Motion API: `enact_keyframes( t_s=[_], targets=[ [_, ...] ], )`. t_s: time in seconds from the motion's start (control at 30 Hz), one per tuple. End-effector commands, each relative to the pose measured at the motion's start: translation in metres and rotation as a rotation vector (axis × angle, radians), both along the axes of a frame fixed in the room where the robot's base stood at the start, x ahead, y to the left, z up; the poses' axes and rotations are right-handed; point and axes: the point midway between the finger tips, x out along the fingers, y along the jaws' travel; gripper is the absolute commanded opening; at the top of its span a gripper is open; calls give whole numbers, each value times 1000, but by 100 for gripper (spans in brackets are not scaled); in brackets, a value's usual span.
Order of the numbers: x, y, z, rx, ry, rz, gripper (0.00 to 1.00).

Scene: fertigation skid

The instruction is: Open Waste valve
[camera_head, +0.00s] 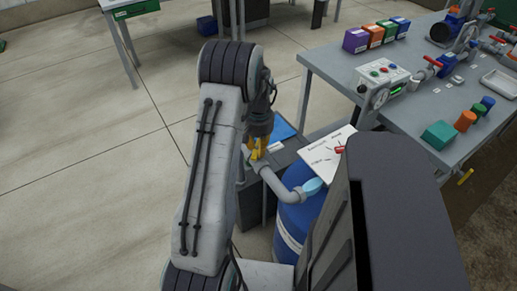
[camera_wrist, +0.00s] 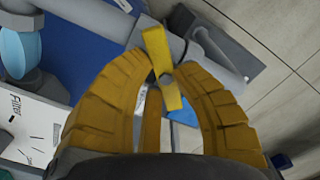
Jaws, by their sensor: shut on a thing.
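A yellow valve handle (camera_wrist: 156,42) sits on a grey pipe (camera_wrist: 90,16) in the wrist view. It is a flat bar with a grey pivot near its middle. My gripper (camera_wrist: 165,76) has its yellow fingers on either side of the lower part of the handle and is shut on it. No label reading Waste shows beside this valve. In the head view my gripper (camera_head: 258,149) is at the end of the grey pipe (camera_head: 274,182), and my arm hides most of the valve. I cannot tell the handle apart from the yellow fingers there.
A blue drum (camera_head: 290,218) stands under the pipe. A light blue fitting (camera_head: 313,187) is at the pipe's right end. A white labelled panel (camera_head: 325,154) is beside it. A grey bench (camera_head: 345,67) with valves, a control box and coloured containers is at right. Open floor lies left.

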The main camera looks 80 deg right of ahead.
Motion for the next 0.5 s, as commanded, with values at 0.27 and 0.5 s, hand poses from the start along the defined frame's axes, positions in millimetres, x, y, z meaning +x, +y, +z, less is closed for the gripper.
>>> enact_keyframes(
  t_s=[0.27, 0.5],
  targets=[
    [0, -1, -2, 3, 0, 263, 0],
    [0, -2, -2, 3, -1, 482, 0]
  ],
)
